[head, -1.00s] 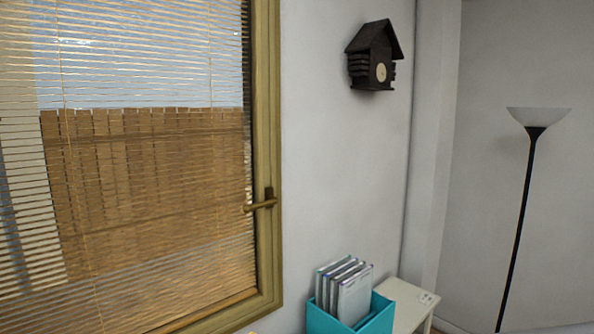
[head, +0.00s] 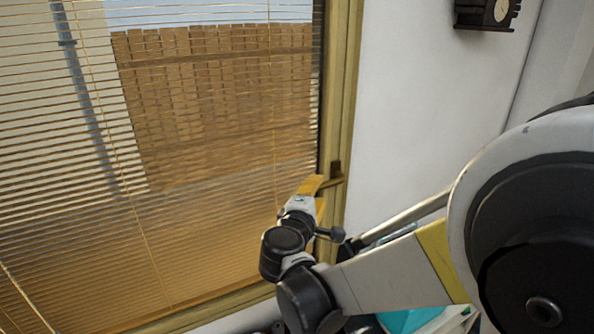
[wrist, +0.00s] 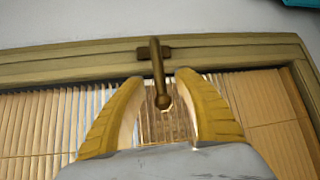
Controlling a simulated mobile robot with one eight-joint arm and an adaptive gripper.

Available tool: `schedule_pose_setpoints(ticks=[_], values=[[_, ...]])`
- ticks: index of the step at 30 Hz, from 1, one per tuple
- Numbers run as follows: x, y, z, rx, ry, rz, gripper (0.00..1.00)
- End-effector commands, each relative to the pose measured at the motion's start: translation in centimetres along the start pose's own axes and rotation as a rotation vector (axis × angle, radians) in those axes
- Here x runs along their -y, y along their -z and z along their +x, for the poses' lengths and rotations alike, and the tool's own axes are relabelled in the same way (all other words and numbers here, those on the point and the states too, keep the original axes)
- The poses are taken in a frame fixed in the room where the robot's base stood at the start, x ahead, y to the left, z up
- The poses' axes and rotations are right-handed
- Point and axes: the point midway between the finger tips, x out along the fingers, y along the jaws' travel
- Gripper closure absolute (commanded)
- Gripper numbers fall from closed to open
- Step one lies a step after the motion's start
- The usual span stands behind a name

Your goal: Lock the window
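The window (head: 345,90) has a yellowish wooden frame and a handle (head: 334,181) on its right-hand upright. The handle's lever sticks out sideways to the left, over the blinds side, in the head view. My gripper (head: 318,195) is at the handle, its yellow fingers partly hidden by my wrist. In the wrist view the fingers of my gripper (wrist: 162,82) are spread apart. The brown handle (wrist: 158,75) shows with its rounded lever end between them, with visible gaps on both sides. The window frame (wrist: 80,65) runs across behind the fingers.
Slatted blinds (head: 60,200) cover the glass beside the handle. A dark wall clock (head: 487,12) hangs at the upper right. A teal holder (head: 408,320) stands below, mostly hidden by my arm.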

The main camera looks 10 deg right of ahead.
Motion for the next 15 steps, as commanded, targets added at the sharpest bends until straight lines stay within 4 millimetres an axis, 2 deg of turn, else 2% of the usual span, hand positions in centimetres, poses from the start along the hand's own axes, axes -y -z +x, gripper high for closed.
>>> schedule_pose_setpoints(ticks=[3, 6, 15], values=[[-0.1, -0.1, 1.9, 0.003, 0.001, 0.001, 0.62], [-0.1, -0.1, 2.9, 0.0, 0.0, 0.001, 0.62], [0.0, 0.0, 3.5, 0.0, 0.0, 0.001, 0.62]])
